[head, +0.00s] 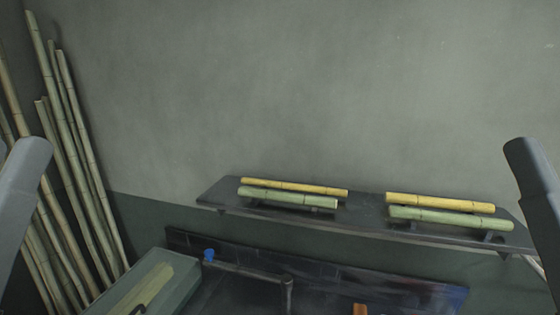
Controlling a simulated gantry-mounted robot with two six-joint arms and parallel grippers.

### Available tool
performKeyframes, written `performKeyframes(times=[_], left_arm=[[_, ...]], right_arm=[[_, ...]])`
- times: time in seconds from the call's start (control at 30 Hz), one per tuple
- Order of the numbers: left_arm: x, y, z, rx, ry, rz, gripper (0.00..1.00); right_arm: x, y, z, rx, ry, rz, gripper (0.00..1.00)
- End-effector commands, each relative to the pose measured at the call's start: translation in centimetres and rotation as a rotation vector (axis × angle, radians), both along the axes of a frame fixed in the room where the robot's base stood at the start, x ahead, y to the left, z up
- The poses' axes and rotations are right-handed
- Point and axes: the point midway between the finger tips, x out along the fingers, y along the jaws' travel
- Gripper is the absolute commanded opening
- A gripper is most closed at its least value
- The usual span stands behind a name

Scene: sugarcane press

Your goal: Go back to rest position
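Parts of my two arms show at the left and right edges of the head view. The grippers at their ends are not in view, so I cannot see whether they hold anything. On a dark wall shelf (365,225) lie two pairs of cane pieces. The left pair is a yellow cane (295,187) behind a green cane (287,197). The right pair is a yellow cane (450,202) behind a green cane (450,217). Neither arm touches the shelf or the canes.
Tall cane stalks (75,150) lean against the wall at the left. Below the shelf is a dark work surface (235,292) with a blue knob (209,254), an upright dark post (288,293) and an orange-brown piece (360,309). A green box (185,285) stands at lower left.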

Motion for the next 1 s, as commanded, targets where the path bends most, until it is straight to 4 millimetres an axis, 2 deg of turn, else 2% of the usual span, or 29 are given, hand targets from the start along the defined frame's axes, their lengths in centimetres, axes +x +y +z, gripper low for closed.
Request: performKeyframes(times=[0.03,0.1,0.3,0.4,0.53,1.0], left_arm=[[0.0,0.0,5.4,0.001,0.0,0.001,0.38],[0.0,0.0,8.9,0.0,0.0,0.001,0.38],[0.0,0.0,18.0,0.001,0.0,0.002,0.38],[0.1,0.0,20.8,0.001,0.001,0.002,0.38],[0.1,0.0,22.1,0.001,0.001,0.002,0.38],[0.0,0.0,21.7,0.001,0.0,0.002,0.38]], right_arm=[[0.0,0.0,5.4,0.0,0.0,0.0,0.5],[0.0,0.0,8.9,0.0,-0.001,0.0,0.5],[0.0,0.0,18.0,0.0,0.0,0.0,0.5],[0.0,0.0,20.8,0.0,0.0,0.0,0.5],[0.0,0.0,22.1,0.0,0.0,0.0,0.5],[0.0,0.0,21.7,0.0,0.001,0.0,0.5]])
